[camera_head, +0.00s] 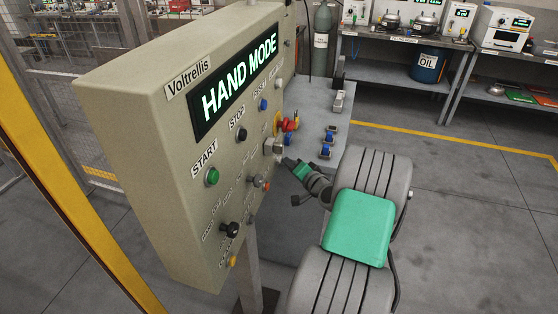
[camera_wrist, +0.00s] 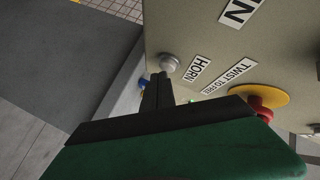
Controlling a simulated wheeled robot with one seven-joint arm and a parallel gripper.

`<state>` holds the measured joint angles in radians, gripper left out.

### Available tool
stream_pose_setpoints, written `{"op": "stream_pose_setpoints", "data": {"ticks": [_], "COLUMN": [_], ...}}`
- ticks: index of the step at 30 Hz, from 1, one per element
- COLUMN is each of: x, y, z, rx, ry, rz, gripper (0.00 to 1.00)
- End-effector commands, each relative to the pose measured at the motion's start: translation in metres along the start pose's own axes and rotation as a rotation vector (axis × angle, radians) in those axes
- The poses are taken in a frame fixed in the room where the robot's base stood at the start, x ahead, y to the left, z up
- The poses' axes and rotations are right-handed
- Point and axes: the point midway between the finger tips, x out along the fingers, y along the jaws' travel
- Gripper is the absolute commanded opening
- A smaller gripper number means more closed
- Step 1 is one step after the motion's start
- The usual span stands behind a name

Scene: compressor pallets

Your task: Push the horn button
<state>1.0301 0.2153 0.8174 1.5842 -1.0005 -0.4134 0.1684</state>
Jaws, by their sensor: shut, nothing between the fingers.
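The horn button is a small pale grey round button (camera_wrist: 169,62) beside a HORN label (camera_wrist: 196,68) on the beige control panel (camera_wrist: 215,42). In the wrist view my gripper (camera_wrist: 157,78) has its dark fingers shut and empty, with tips right by the button's lower edge. I cannot tell whether they touch it. In the head view my gripper (camera_head: 286,161) reaches the lower right edge of the panel (camera_head: 130,130), below the red emergency stop (camera_head: 290,125). I cannot make out the horn button clearly there.
The panel also carries a green START button (camera_head: 212,177), a black STOP button (camera_head: 241,135), a blue button (camera_head: 263,104) and a black knob (camera_head: 230,229). In the wrist view the red emergency stop (camera_wrist: 262,110) on its yellow disc is close right of my fingers. A yellow post (camera_head: 60,190) stands left.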

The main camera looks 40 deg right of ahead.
Motion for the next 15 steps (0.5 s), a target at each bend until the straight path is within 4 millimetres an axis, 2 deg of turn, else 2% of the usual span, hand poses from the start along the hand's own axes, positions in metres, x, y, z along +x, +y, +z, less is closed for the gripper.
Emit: {"op": "stream_pose_setpoints", "data": {"ticks": [15], "x": [0.0043], "y": [-0.0031], "z": [0.0032], "rx": [0.000], "ry": [0.000], "rz": [0.000], "gripper": [0.00]}}
